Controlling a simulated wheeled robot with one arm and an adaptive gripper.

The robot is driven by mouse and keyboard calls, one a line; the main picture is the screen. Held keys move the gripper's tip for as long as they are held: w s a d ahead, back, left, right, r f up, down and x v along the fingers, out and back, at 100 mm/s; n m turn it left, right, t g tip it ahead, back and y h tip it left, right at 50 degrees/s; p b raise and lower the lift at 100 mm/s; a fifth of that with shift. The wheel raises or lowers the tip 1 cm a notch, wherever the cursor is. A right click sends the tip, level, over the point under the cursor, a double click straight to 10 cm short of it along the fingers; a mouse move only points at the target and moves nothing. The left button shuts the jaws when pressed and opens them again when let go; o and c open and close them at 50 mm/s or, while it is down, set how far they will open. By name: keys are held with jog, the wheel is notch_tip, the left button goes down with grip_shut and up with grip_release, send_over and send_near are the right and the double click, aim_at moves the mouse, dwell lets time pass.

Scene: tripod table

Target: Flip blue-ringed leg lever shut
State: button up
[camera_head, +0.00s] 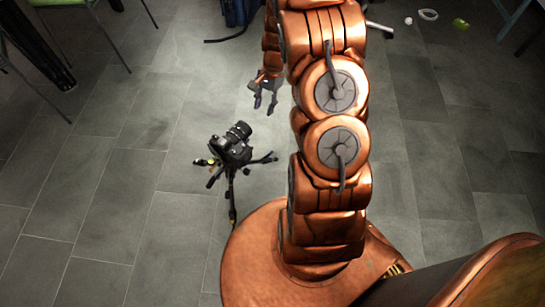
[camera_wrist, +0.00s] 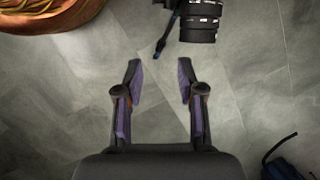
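A small black tripod (camera_head: 231,190) with a camera (camera_head: 236,140) on top stands on the floor. Small yellowish marks show near its left side, but the blue-ringed lever cannot be made out. My gripper (camera_head: 264,102) is above and to the right of the camera in the head view, apart from it. In the wrist view my gripper (camera_wrist: 159,82) is open with nothing between its fingers. The camera's lens (camera_wrist: 200,20) shows at the top, beyond the fingertips, with a dark tripod leg (camera_wrist: 167,36) beside it.
Grey tiled floor (camera_head: 110,200) is open around the tripod. A blue object (camera_head: 238,12) lies at the top of the head view. A green chair (camera_head: 65,3) stands upper left.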

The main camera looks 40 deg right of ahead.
aim_at(272, 151)
jog(key=shift+w+d+f+m+t+y+b, duration=0.2)
jog(key=shift+d+f+m+b, duration=1.3)
jog(key=shift+f, duration=4.3)
jog(key=shift+w+d+f+m+t+y+b, duration=0.25)
jog(key=shift+f+b, duration=2.55)
jog(key=shift+f, duration=3)
jog(key=shift+w+d+f+m+t+y+b, duration=0.1)
jog(key=shift+w+d+f+m+t+b, duration=0.4)
jog(key=shift+f+b, duration=3.5)
jog(key=f+p, duration=0.1)
jog(key=p, duration=0.1)
jog(key=f+p, duration=0.1)
jog(key=f, duration=0.1)
jog(key=shift+s+d+f+m+g+p, duration=0.1)
jog(key=shift+s+f+m+g+p, duration=0.15)
jog(key=shift+p, duration=0.1)
grip_shut()
